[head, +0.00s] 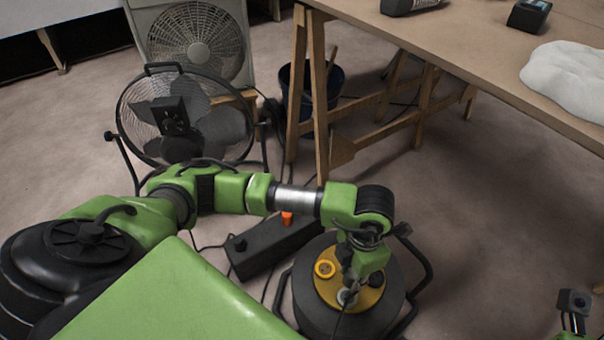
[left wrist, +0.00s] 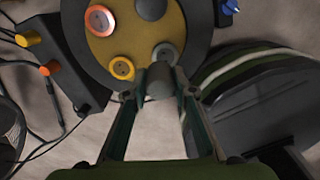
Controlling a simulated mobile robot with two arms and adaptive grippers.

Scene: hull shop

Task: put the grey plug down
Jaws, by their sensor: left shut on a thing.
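My left gripper (head: 350,287) points down over the cable reel (head: 395,300) in the head view. In the left wrist view its two fingers (left wrist: 160,86) are shut on the grey plug (left wrist: 160,80). The plug is just over the near part of the reel's yellow-brown face, beside a grey round socket (left wrist: 167,52). I cannot tell whether it touches the reel. A cord runs down below the gripper in the head view. Part of what looks like my right gripper (head: 574,302) shows at the lower right edge; its jaw state is unclear.
The reel face also has a yellow-ringed socket (left wrist: 122,68) and an orange-ringed one (left wrist: 100,20). A black power strip (head: 272,245) with an orange plug (head: 287,218) lies left of the reel. A floor fan (head: 185,120) and a trestle table (head: 465,60) stand behind. Floor at right is clear.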

